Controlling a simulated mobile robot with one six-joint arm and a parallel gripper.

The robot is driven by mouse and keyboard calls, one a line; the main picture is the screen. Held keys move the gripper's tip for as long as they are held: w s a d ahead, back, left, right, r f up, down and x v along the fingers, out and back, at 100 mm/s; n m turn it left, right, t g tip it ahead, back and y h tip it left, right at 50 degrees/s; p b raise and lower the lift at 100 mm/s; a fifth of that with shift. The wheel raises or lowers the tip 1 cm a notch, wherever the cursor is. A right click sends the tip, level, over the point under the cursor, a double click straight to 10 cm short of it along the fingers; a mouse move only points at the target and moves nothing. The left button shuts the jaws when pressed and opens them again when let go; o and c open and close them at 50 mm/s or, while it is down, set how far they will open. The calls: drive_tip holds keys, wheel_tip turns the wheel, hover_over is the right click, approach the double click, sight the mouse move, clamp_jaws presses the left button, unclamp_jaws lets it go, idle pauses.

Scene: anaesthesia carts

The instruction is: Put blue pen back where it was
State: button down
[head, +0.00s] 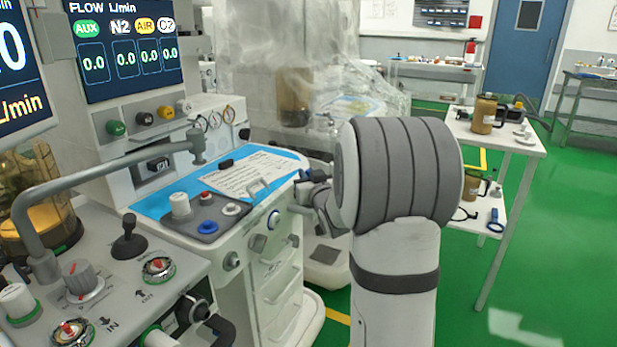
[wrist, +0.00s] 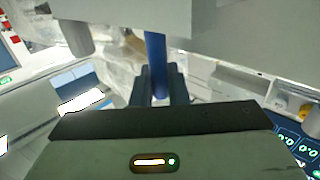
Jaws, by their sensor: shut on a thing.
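The blue pen (wrist: 155,52) is between the fingers of my gripper (wrist: 160,82) in the wrist view. It sticks out beyond the fingertips, and its far end is cut off or hidden by a pale grey surface at the top of that view. In the head view my gripper (head: 309,184) is at the right end of the cart's blue work surface (head: 155,206), partly hidden by my arm. A small blue spot there may be the pen, but it is too small to be sure. I cannot tell whether the pen touches anything.
A written paper sheet (head: 254,172) and a grey panel with knobs (head: 205,222) lie on the blue surface. A grey tube arm (head: 110,165) crosses at left. A white trolley (head: 500,135) with brown jars stands at right. Green floor (head: 560,230) is open at right.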

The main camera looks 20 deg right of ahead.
drive_tip(key=shift+f, duration=0.25)
drive_tip(key=c, duration=1.4)
unclamp_jaws()
drive_tip(key=shift+r, duration=0.1)
drive_tip(key=shift+r, duration=0.15)
drive_tip(key=s+a+p, duration=0.2)
drive_tip(key=s, duration=1)
drive_tip(key=s+a+f+g, duration=0.6)
drive_tip(key=a+f+g, duration=0.1)
drive_tip(key=f+g, duration=0.1)
drive_tip(key=s+a+f+g+y, duration=0.1)
drive_tip(key=s+a+g, duration=0.3)
drive_tip(key=s, duration=0.4)
drive_tip(key=s+a+f+n+g+y, duration=0.1)
drive_tip(key=s+a+g, duration=0.3)
drive_tip(key=s, duration=0.5)
drive_tip(key=shift+a+f+g, duration=0.3)
drive_tip(key=shift+a, duration=0.6)
